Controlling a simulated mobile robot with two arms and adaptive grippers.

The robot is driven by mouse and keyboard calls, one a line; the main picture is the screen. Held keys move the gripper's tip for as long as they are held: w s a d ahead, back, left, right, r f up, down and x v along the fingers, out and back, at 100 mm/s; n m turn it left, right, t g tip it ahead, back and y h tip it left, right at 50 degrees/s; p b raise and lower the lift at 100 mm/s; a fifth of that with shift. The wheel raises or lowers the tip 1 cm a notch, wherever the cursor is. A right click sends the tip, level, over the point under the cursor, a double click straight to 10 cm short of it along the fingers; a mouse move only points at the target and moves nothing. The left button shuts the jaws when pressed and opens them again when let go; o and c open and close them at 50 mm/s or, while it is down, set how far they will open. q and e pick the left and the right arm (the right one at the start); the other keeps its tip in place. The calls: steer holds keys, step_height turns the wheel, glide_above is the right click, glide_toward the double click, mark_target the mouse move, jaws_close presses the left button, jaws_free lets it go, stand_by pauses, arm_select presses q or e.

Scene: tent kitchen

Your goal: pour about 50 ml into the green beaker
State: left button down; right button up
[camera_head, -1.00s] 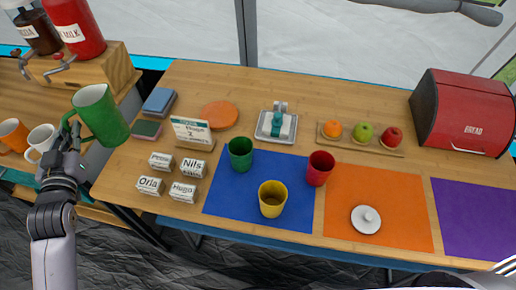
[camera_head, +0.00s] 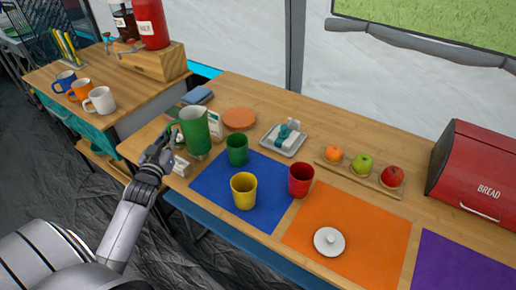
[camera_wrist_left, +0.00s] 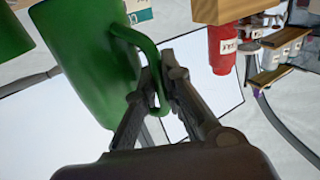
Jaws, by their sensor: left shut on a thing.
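The green beaker (camera_head: 237,150) stands upright at the back left of the blue mat (camera_head: 216,196). A larger green jug (camera_head: 196,135) is just left of it, held by its handle in my left gripper (camera_head: 170,146). The jug looks about upright, and its contents cannot be seen. In the left wrist view the fingers (camera_wrist_left: 160,92) are closed around the jug's handle (camera_wrist_left: 152,55), with the jug's body (camera_wrist_left: 90,62) beside them. Another green piece (camera_wrist_left: 12,38), probably the beaker, shows at that view's left edge. My right gripper is not in view.
A yellow cup (camera_head: 243,191) and a red cup (camera_head: 301,180) stand near the green beaker. A white tray (camera_head: 283,140) is behind the mat. The orange mat (camera_head: 370,228) carries a white lid (camera_head: 329,241).

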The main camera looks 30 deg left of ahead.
mark_target(193, 124)
arm_select(q)
steer(key=shift+r, duration=0.1)
stand_by(0.3)
steer(key=shift+w+d+r+m, duration=0.15)
steer(key=shift+d+r+m, duration=0.05)
steer(key=shift+r+m, duration=0.35)
steer(key=shift+w+d+r+m, duration=0.1)
steer(key=shift+d+r+m, duration=0.1)
steer(key=shift+r+m, duration=0.3)
steer(key=d+m, duration=0.1)
steer(key=w+d+r+m, duration=0.1)
steer(key=m, duration=0.1)
steer(key=d+r+m, duration=0.1)
steer(key=m, duration=0.1)
steer(key=shift+w+d+r+b, duration=0.2)
steer(key=shift+w+d+b, duration=0.15)
steer(key=shift+w+d+r+m, duration=0.25)
steer(key=shift+d+r+m, duration=0.2)
steer(key=shift+r+m, duration=0.35)
steer(key=shift+w+d+m, duration=0.15)
steer(key=shift+d+m, duration=0.2)
steer(key=shift+m, duration=0.6)
steer(key=shift+w+d+f+m+g+b, duration=0.15)
steer(key=shift+d+f+m+g+b, duration=0.2)
steer(key=shift+f+m+b, duration=0.3)
steer(key=shift+f, duration=0.15)
